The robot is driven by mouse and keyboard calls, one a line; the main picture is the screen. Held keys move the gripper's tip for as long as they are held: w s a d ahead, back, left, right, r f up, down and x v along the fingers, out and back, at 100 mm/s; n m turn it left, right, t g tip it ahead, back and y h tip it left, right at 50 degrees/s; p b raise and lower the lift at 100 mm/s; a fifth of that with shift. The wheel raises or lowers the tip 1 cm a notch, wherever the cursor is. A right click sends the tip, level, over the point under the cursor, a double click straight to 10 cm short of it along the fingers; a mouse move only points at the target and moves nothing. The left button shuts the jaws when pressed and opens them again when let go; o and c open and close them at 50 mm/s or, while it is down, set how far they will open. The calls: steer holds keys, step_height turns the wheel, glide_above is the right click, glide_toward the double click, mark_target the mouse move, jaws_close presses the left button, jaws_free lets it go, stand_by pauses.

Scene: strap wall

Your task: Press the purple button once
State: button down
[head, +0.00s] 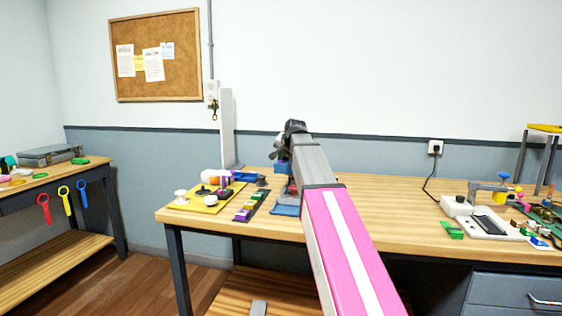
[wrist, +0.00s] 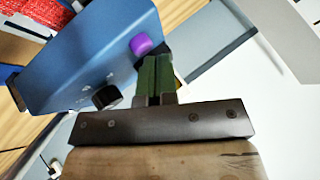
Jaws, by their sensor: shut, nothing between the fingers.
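The purple button (wrist: 140,46) stands out from the face of a blue box (wrist: 85,60), seen tilted in the wrist view. A black knob (wrist: 106,96) sits on the same face, with small pale marks near it. My gripper (wrist: 156,62) is shut and empty, its green fingers side by side. In the picture the fingertips are just right of and below the button, very close to it; I cannot tell whether they touch. In the head view my arm reaches over the table and largely hides the box and the gripper.
The wooden workbench (head: 390,205) holds a yellow board (head: 205,202) with knobs on the left. A white device (head: 485,222) and a green board (head: 545,216) are on the right. A white upright panel (head: 227,128) stands behind. The bench's middle right is clear.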

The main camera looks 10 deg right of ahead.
steer(key=shift+f, duration=0.2)
steer(key=shift+r, duration=0.1)
stand_by(0.4)
steer(key=shift+r, duration=0.8)
steer(key=shift+r, duration=0.1)
steer(key=shift+r, duration=2.45)
